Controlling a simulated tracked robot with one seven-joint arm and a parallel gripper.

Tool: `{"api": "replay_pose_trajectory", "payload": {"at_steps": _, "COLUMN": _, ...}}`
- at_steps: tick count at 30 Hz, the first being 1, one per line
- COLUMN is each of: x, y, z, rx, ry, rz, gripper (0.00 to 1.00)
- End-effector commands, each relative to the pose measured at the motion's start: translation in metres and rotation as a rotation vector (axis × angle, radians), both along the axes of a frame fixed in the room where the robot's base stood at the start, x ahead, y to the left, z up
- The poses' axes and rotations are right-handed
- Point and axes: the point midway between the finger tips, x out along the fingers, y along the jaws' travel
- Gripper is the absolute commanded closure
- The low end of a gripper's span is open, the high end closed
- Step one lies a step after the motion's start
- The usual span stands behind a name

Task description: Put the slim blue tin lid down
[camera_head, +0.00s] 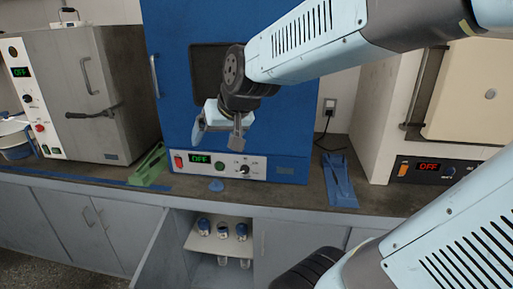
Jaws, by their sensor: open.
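A small flat blue disc that looks like the slim blue tin lid (216,185) lies on the counter (290,194) near its front edge, below the blue machine's control panel. My gripper (217,140) hangs above it, in front of the blue machine. Its two fingers are spread apart, with nothing visible between them. It appears clear of the lid.
The blue machine (275,125) stands behind my gripper. A green object (150,168) lies left of the lid, and flat blue pieces (339,180) lie right. Below, an open cabinet holds several small jars (204,226) on a shelf (237,244).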

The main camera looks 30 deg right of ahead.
Motion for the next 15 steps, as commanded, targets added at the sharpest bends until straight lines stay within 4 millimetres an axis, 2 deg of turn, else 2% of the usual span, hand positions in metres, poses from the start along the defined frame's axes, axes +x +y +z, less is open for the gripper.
{"api": "replay_pose_trajectory", "payload": {"at_steps": 3, "x": -0.040, "y": -0.020, "z": 0.007, "rx": -0.067, "ry": 0.043, "rz": 0.011, "gripper": 0.11}}
{"api": "replay_pose_trajectory", "payload": {"at_steps": 9, "x": -0.092, "y": -0.045, "z": 0.010, "rx": -0.159, "ry": 0.117, "rz": 0.008, "gripper": 0.11}}
{"api": "replay_pose_trajectory", "payload": {"at_steps": 15, "x": -0.113, "y": -0.045, "z": 0.009, "rx": -0.195, "ry": 0.150, "rz": 0.002, "gripper": 0.11}}
